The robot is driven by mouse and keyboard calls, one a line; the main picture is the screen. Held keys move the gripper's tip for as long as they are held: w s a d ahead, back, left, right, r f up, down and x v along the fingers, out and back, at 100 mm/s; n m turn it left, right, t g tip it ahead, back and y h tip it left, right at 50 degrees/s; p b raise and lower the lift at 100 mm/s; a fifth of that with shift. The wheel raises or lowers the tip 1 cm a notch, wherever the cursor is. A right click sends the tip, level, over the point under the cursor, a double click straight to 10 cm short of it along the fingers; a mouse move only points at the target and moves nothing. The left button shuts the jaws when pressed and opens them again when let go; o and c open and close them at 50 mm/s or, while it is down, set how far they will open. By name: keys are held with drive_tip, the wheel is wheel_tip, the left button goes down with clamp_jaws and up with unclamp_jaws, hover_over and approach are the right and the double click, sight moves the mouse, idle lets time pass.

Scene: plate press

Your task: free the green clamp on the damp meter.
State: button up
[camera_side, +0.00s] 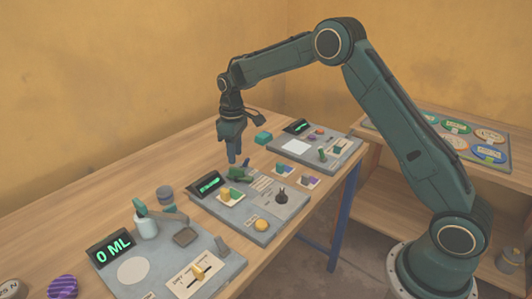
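My gripper (235,160) points straight down above the back edge of the middle grey panel (274,228). Its fingers look close together, but the gap is too small to judge. A dark green clamp-like piece (238,174) sits on that panel just below the fingertips. I cannot tell whether they touch. No label shows which panel is the damp meter. The middle panel has a tilted display (207,184) with small green marks, a yellow piece (225,195), a dark knob (281,195) and a yellow button (262,225).
The back panel (345,160) has another display (298,127) and small green parts (322,155). A teal block (263,137) lies behind.

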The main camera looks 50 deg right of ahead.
sight(236, 168)
wheel_tip(236, 168, up, 8)
idle(0.4)
drive_tip(key=shift+r, duration=0.15)
drive_tip(key=s+a+r+m+t, duration=0.1)
drive_tip(key=s+r, duration=0.5)
drive_tip(key=s, duration=0.3)
drive_tip(key=s+a+r+m+t, duration=0.1)
drive_tip(key=s+r+t, duration=0.1)
drive_tip(key=s+r, duration=0.6)
drive_tip(key=s+f+m+t, duration=0.1)
drive_tip(key=s+f, duration=0.1)
drive_tip(key=s, duration=0.8)
drive_tip(key=s+a+f+m+t, duration=0.1)
drive_tip(key=s+f, duration=0.2)
drive_tip(key=s, duration=0.7)
drive_tip(key=shift+s+a+m+t, duration=0.2)
drive_tip(key=shift+s+m+t, duration=0.1)
drive_tip(key=shift+s, duration=0.1)
